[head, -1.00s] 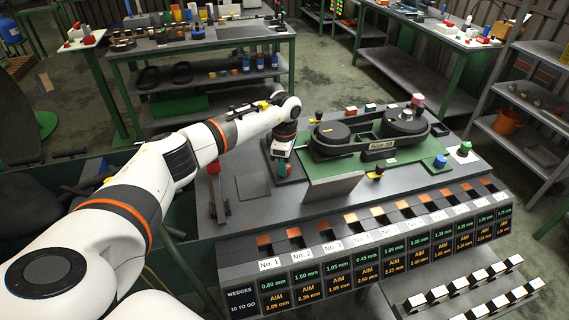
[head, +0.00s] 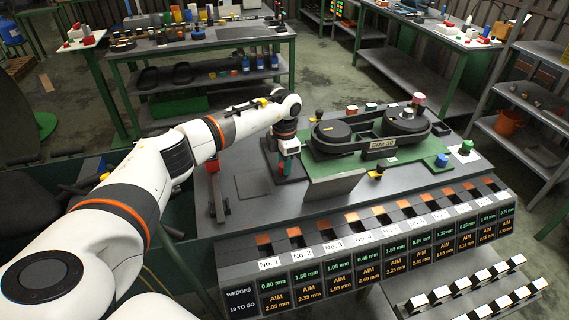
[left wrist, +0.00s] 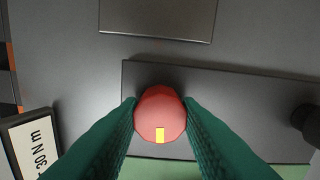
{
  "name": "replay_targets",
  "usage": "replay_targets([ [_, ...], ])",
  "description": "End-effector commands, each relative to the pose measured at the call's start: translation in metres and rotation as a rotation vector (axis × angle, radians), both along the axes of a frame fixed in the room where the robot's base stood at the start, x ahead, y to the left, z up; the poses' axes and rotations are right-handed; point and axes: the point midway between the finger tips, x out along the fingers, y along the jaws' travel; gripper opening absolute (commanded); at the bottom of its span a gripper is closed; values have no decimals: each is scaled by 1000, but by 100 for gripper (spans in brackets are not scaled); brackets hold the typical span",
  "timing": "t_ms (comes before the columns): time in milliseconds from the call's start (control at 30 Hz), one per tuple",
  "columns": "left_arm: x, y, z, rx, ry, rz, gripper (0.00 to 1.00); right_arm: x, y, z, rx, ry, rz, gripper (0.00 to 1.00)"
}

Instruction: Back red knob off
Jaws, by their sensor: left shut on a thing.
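The red knob (left wrist: 160,114) is round and faceted, with a small yellow mark on its near side. It sits in the middle of the left wrist view, over a dark grey plate (left wrist: 235,105). My left gripper (left wrist: 160,112) has its green fingers closed on the knob from both sides. In the head view the left gripper (head: 287,160) points down at the left end of the green mat. The knob's underside is hidden beneath it, so I cannot tell how it meets the plate.
A belt-like black machine (head: 362,137) stands on the green mat (head: 318,184) to the right of the gripper. A tag reading 30 N m (left wrist: 35,143) lies at left in the wrist view. A black peg (left wrist: 308,122) stands at the plate's right end.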

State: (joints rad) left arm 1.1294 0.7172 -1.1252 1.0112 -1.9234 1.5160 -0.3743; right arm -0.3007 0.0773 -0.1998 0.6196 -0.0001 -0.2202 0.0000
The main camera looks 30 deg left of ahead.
Motion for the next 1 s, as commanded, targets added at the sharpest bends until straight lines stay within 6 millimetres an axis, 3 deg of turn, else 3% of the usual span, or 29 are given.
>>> replay_targets([
  [1000, 1, 0, 2, 0, -2, 956, 8, 1, -3, 7, -4, -2, 2, 36],
])
